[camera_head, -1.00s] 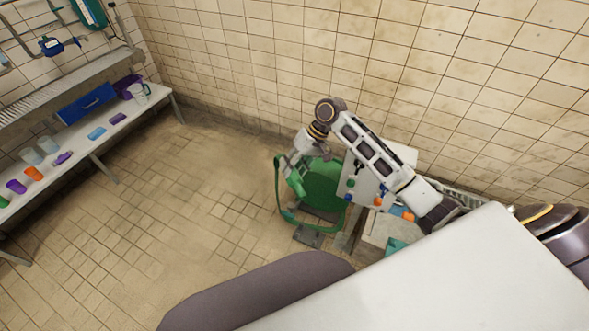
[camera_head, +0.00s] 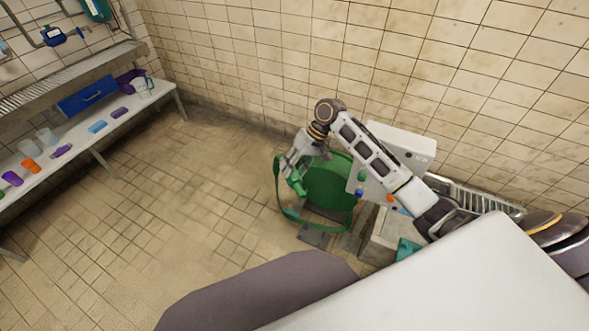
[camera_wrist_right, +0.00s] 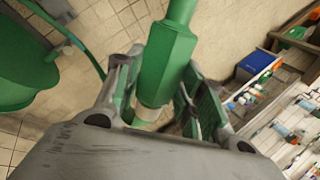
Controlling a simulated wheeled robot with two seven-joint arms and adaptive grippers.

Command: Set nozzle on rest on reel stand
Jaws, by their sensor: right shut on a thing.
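My right gripper (camera_head: 297,172) is shut on the green nozzle (camera_head: 297,187), at the left side of the green hose reel (camera_head: 330,188) in the head view. In the right wrist view the nozzle (camera_wrist_right: 167,62) stands between the two fingers, with a pale end near the palm. The reel (camera_wrist_right: 22,75) fills the left of that view, apart from the nozzle. The reel stand's grey foot (camera_head: 314,238) is on the floor. I cannot make out the rest itself. My left gripper is not in view.
A grey-white box with buttons (camera_head: 405,145) stands right of the reel, partly behind my right arm, with a metal rack (camera_head: 487,198) beyond. A bench (camera_head: 85,142) with cups and a blue box (camera_head: 87,96) is at left. The floor between is clear.

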